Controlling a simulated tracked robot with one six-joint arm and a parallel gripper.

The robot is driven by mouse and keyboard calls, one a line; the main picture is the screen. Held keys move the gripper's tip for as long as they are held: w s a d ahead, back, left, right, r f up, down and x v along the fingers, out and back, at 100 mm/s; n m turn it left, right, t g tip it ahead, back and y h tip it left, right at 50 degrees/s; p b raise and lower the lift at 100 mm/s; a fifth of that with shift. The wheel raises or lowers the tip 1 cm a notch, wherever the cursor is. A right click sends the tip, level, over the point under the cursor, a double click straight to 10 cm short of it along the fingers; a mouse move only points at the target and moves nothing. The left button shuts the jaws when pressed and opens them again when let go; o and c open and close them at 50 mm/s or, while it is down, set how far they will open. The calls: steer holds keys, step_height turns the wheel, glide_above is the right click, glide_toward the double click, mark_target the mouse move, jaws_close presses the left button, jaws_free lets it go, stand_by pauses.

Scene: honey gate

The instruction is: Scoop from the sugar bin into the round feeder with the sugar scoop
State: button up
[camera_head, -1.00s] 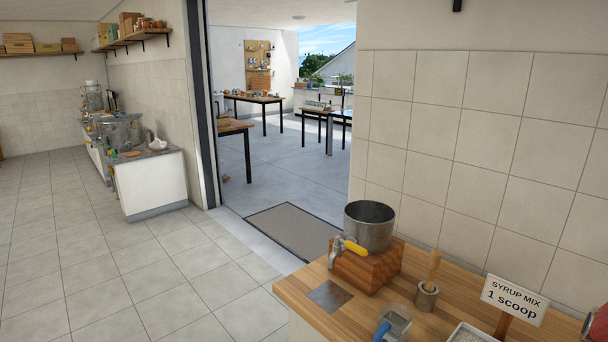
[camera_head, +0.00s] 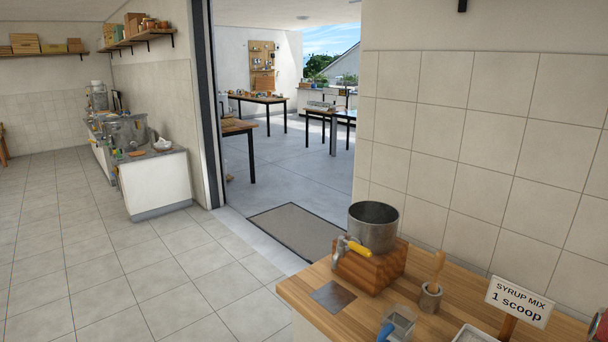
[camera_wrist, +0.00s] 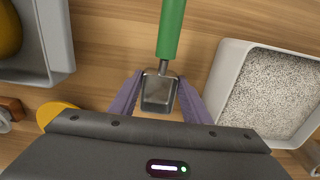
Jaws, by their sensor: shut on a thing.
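In the wrist view a small metal scoop (camera_wrist: 158,94) with a green handle (camera_wrist: 171,28) sits between the two purple fingers of my gripper (camera_wrist: 160,84). The gripper is shut on it, and the handle points away from me. A white bin (camera_wrist: 226,78) of pale, sugar-like grains (camera_wrist: 275,95) stands to the right of the scoop. In the head view a white bin of grains (camera_head: 474,335) shows at the bottom edge, cut off. My gripper does not show there. I cannot make out a round feeder in either view.
On the wooden counter are a metal pot (camera_head: 373,228) with a yellow-handled tap, a scoop-like blue-handled thing (camera_head: 397,323), a small pot with a stick (camera_head: 431,296) and a "SYRUP MIX 1 scoop" sign (camera_head: 519,302). A grey container (camera_wrist: 62,50) stands left in the wrist view.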

steer(key=shift+r, duration=1.25)
stand_by(0.6)
steer(key=shift+r, duration=2.95)
steer(key=w+a+r+n, duration=0.2)
steer(key=w+a, duration=0.6)
steer(key=w+a+r+n, duration=0.2)
steer(key=w+a, duration=0.6)
steer(key=w, duration=0.1)
steer(key=w+a+n, duration=0.3)
steer(key=w+a, duration=0.1)
steer(key=a, duration=0.9)
steer(key=w+a+n, duration=0.2)
steer(key=w+a, duration=0.2)
steer(key=a, duration=0.9)
steer(key=shift+r+n, duration=0.15)
steer(key=shift+n, duration=0.25)
steer(key=shift+a, duration=0.1)
